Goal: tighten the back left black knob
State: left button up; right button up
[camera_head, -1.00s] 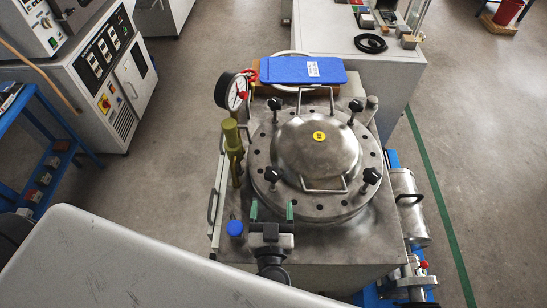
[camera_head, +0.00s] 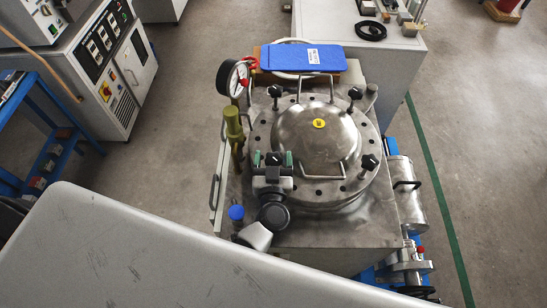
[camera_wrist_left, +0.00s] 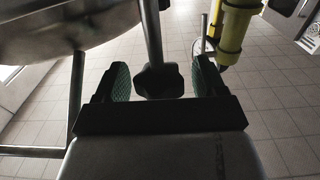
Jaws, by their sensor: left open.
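A round steel lid (camera_head: 259,133) with a domed centre carries black knobs around its rim. One knob (camera_head: 275,91) stands at the back left, one (camera_head: 355,93) at the back right, and one (camera_head: 369,161) at the front right. My left gripper (camera_head: 272,159) is open at the lid's front left rim, with green fingertip pads on either side of the front left knob (camera_head: 273,158). In the left wrist view, this black knob (camera_wrist_left: 160,81) on its rod sits between the two pads, with gaps on both sides. My right gripper is not in view.
An olive valve (camera_head: 233,125) and a pressure gauge (camera_head: 233,78) stand left of the lid. A steel handle (camera_head: 323,177) rises from the dome's front. A blue case (camera_head: 303,57) lies behind the lid, and a blue cap (camera_head: 236,212) is at the front left.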

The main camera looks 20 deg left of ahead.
pick_arm(q)
jog(key=c, duration=0.9)
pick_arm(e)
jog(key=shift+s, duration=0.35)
